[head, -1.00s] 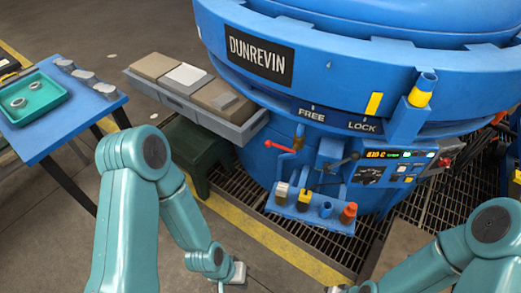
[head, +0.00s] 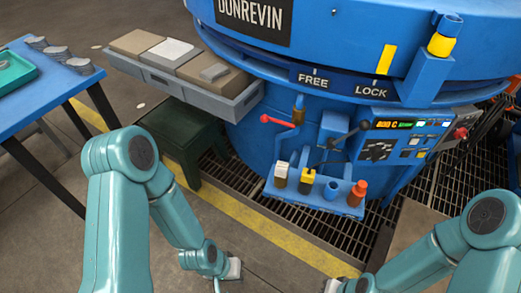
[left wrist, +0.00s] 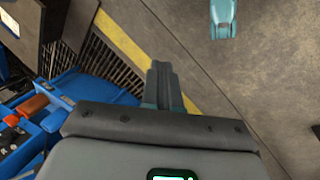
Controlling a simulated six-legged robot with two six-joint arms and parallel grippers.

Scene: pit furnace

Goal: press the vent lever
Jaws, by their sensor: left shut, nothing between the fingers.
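The blue furnace (head: 262,150) stands ahead in the head view. On its front a red-knobbed lever (head: 279,122) sticks out to the left beside a brass-coloured upright part (head: 298,108). Another lever with a dark knob (head: 363,126) sits right of it, by a blue box. I cannot tell from markings which is the vent lever. My left gripper (head: 233,270) hangs low, in front of the furnace and apart from both levers. In the left wrist view its fingers (left wrist: 161,82) are together and empty. My right gripper (head: 335,286) shows only partly at the bottom edge.
A blue shelf (head: 318,201) with several coloured holders juts out below the levers. A grey tray (head: 205,95) of blocks is fixed at the left, above a dark green stool (head: 180,140). A blue table (head: 58,100) stands far left. Floor grating (head: 300,232) lies below.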

